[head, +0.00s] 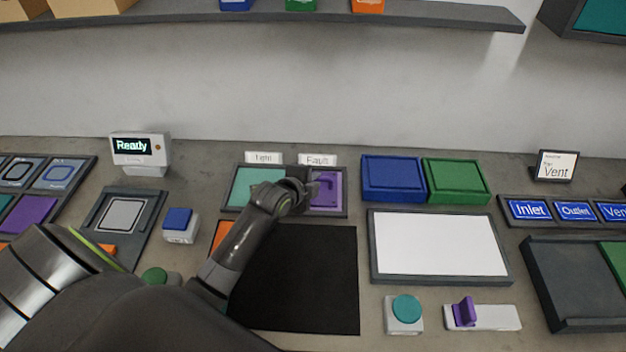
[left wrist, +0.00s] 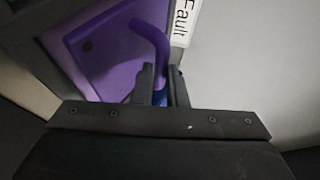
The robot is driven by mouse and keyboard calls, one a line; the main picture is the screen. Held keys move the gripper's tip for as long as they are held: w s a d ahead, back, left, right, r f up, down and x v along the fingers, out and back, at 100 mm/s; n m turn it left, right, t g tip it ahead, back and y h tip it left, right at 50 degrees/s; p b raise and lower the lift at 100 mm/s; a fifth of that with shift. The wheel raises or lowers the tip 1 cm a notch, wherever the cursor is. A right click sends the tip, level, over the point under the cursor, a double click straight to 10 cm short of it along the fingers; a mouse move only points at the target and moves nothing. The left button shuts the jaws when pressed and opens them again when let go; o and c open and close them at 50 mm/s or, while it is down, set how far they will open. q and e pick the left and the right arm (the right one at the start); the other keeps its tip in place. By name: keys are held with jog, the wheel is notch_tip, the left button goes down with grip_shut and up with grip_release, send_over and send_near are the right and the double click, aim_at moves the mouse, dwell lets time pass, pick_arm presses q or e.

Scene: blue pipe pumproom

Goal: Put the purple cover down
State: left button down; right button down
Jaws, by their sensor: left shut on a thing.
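The purple cover (head: 328,190) is at the right side of the framed tray (head: 344,211), under the "Fault" label (head: 317,160). It has a raised curved handle, which also shows on the cover in the left wrist view (left wrist: 110,50). My left gripper (head: 303,187) is at the left part of the cover. In the left wrist view its fingers (left wrist: 163,88) are shut on the handle's end. The gripper hides part of the cover, and I cannot tell whether the cover touches the tray. My right gripper is not in view.
A teal panel (head: 252,186) lies left in the same tray. A black mat (head: 300,280) lies in front, clear except under my arm. Blue (head: 393,178) and green (head: 457,180) blocks and a white board (head: 440,243) are to the right. The "Ready" display (head: 140,150) stands left.

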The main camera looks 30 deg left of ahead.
pick_arm(q)
jog(key=c, duration=1.5)
grip_release()
jog(key=shift+f, duration=0.1)
jog(key=shift+o, duration=0.2)
jog(key=shift+s, duration=0.1)
jog(key=b+v, duration=0.1)
jog(key=v, duration=1.1)
